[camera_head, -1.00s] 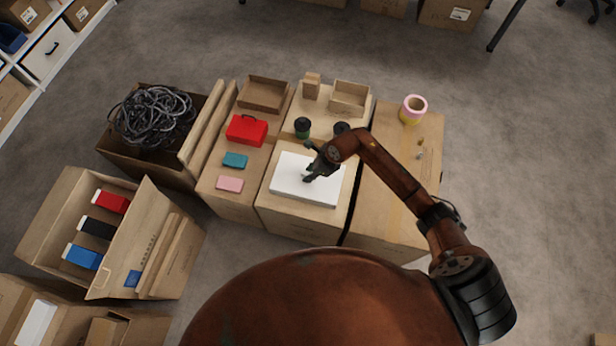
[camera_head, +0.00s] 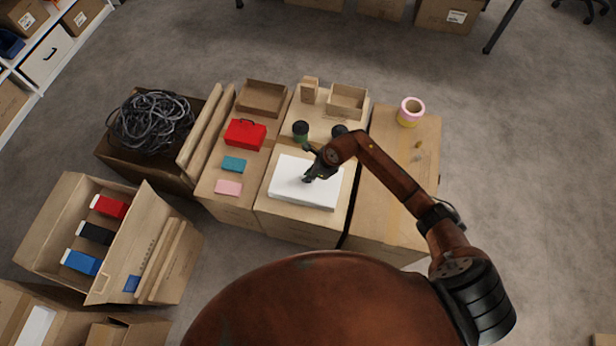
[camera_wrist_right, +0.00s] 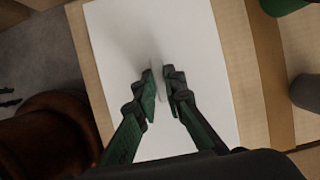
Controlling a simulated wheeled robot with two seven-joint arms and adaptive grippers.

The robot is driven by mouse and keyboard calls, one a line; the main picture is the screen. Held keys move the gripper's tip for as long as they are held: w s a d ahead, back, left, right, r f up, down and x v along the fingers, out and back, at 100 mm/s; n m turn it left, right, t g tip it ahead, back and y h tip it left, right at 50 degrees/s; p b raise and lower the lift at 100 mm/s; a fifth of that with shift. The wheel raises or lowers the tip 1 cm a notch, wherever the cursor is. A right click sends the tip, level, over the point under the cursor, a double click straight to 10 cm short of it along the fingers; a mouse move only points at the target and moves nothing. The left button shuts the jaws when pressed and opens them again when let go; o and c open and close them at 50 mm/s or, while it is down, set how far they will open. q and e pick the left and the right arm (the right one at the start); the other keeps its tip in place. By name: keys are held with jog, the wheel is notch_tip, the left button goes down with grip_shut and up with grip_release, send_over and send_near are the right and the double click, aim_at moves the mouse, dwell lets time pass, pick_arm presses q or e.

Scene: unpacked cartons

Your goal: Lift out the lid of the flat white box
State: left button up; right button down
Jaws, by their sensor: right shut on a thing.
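The flat white box (camera_head: 300,184) sits on a closed carton in the middle of the group, with its plain white lid (camera_wrist_right: 113,38) on top. I cannot tell from these views whether the lid is apart from the box beneath. My left gripper is not in view.

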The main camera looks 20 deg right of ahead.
aim_at(303, 177)
notch_tip(303, 177, up, 4)
jog(key=shift+f+p, duration=0.2)
jog(key=shift+p, duration=0.5)
jog(key=shift+s+a+r+p, duration=0.35)
jog(key=shift+s+r+p, duration=0.1)
jog(key=shift+s+r, duration=0.35)
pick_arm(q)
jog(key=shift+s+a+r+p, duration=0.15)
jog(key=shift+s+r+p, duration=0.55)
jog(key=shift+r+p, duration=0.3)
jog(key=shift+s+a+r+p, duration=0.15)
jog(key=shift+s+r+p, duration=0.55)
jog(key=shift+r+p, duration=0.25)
pick_arm(e)
jog(key=s+a+r, duration=0.5)
jog(key=s+r, duration=0.2)
jog(key=s, duration=0.4)
jog(key=shift+a+r, duration=0.2)
